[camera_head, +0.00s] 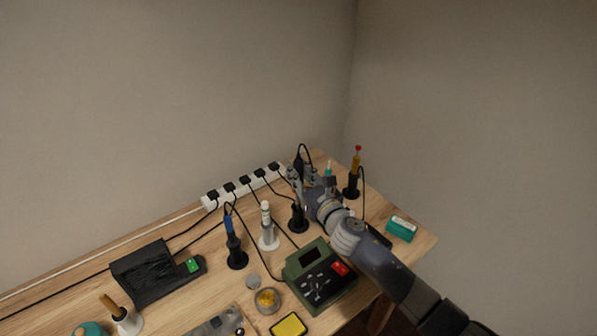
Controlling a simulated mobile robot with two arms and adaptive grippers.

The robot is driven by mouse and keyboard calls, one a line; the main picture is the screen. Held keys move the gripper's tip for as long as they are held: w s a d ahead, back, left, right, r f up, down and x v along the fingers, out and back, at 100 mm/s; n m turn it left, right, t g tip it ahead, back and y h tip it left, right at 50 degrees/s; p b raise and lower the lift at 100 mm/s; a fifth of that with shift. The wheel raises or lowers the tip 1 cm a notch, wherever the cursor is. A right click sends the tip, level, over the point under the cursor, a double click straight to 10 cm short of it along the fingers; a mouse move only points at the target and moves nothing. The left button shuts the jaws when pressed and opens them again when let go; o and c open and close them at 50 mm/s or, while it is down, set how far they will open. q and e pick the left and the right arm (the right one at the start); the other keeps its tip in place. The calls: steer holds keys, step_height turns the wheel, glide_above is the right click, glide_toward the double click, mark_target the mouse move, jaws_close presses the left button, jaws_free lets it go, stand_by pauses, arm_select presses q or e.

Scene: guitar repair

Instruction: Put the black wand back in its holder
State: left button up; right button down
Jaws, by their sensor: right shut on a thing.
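My right gripper (294,179) reaches in from the lower right to the back of the workbench. It is shut on the black wand (299,164), which stands roughly upright with its cable looping over the top. A black holder (298,219) with a round base stands on the bench directly below the gripper. The fingers hide the wand's lower part, so I cannot tell whether its tip is inside the holder or above it. My left gripper is not in view.
A white holder (268,240), a blue-handled iron (229,225) in its black stand and a red-tipped tool (356,162) stand nearby. A green station (309,264) is in front. A white power strip (222,197) runs along the back. A teal box (402,230) is at right.

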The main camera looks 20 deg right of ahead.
steer(key=shift+f+b, duration=0.8)
steer(key=shift+f, duration=0.35)
steer(key=shift+f+b, duration=1.3)
steer(key=shift+f, duration=0.1)
steer(key=shift+f+b, duration=0.7)
steer(key=shift+b, duration=0.05)
steer(key=c, duration=0.7)
jaws_free()
